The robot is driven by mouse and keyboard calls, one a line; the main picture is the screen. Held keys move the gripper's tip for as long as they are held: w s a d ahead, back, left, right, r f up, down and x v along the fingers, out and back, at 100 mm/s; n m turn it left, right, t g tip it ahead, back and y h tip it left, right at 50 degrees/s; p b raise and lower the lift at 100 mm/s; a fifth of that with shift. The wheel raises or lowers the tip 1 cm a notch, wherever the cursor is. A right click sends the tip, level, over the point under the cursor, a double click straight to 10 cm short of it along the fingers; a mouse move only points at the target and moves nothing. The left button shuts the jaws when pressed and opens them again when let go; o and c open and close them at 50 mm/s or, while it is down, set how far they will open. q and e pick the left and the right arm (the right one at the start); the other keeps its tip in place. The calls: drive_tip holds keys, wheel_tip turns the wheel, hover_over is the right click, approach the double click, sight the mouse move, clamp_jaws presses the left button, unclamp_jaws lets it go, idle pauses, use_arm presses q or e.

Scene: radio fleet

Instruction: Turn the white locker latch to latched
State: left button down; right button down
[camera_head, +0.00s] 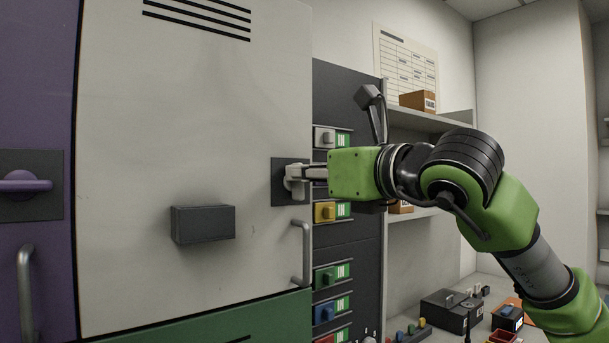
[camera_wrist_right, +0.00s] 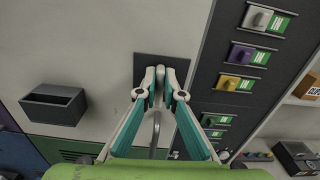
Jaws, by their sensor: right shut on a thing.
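The white locker (camera_head: 190,120) has a dark square latch plate (camera_head: 281,197) near its right edge. The white latch (camera_head: 289,184) sits on this plate. My right gripper (camera_head: 300,175) comes in from the right and its fingertips are shut on the latch. In the right wrist view the gripper (camera_wrist_right: 160,90) has its fingers closed around the latch, in front of the dark plate (camera_wrist_right: 180,66). The fingers hide much of the latch, so I cannot tell its exact angle. My left gripper is in neither view.
A grey bar handle (camera_head: 304,252) is just below the latch. A dark box (camera_head: 203,223) sticks out from the locker door. A purple locker with its own latch (camera_head: 26,182) is at left. A dark panel with coloured switches (camera_head: 360,240) and shelves stand at right.

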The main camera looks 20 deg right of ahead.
drive_tip(key=n+b, duration=0.1)
drive_tip(key=n, duration=0.3)
drive_tip(key=a+n+b, duration=0.1)
drive_tip(key=n, duration=0.3)
drive_tip(key=f+n+b, duration=0.1)
drive_tip(key=n+b, duration=0.1)
drive_tip(key=n, duration=0.2)
drive_tip(key=shift+s+a+n, duration=0.15)
drive_tip(key=shift+s+n, duration=0.1)
drive_tip(key=shift+n, duration=0.15)
drive_tip(key=shift+f+n, duration=0.15)
drive_tip(key=shift+n, duration=1)
drive_tip(key=shift+f+n, duration=0.1)
drive_tip(key=shift+n, duration=1.05)
drive_tip(key=shift+a, duration=0.1)
drive_tip(key=c, duration=2.2)
unclamp_jaws()
drive_tip(key=shift+o, duration=0.2)
drive_tip(key=shift+s, duration=0.1)
drive_tip(key=v, duration=1.2)
